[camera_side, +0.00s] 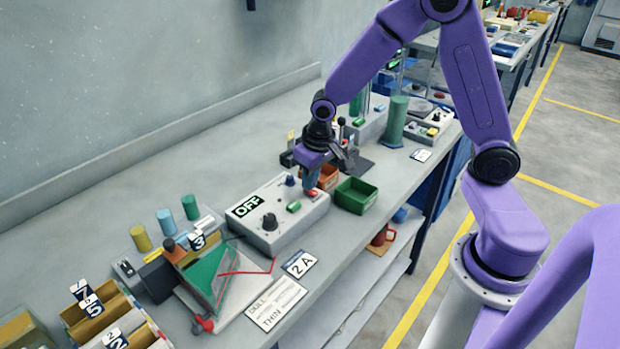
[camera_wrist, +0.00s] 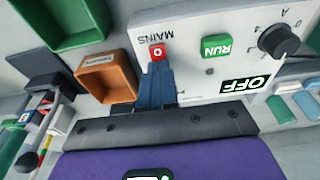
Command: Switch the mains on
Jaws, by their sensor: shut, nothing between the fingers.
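The grey control box (camera_side: 280,228) stands on the bench, and its display (camera_side: 245,206) reads OFF. In the wrist view the box (camera_wrist: 192,28) appears upside down. Its red mains switch (camera_wrist: 157,52) shows a 0 beside the word MAINS. A green RUN button (camera_wrist: 215,47) and a black knob (camera_wrist: 278,42) sit on the same panel. My gripper (camera_side: 312,188) is above the box's far right end, at the mains switch. In the wrist view my gripper (camera_wrist: 157,68) is shut and empty, its tips right at the switch's edge. I cannot tell whether they touch it.
An orange tray (camera_wrist: 107,78) and a green tray (camera_side: 355,195) stand just beyond the box. A card marked 2 A (camera_side: 299,264) lies in front of it. A green wedge-shaped piece (camera_side: 207,276) with a red lead stands to its left. Green cylinders stand farther back.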

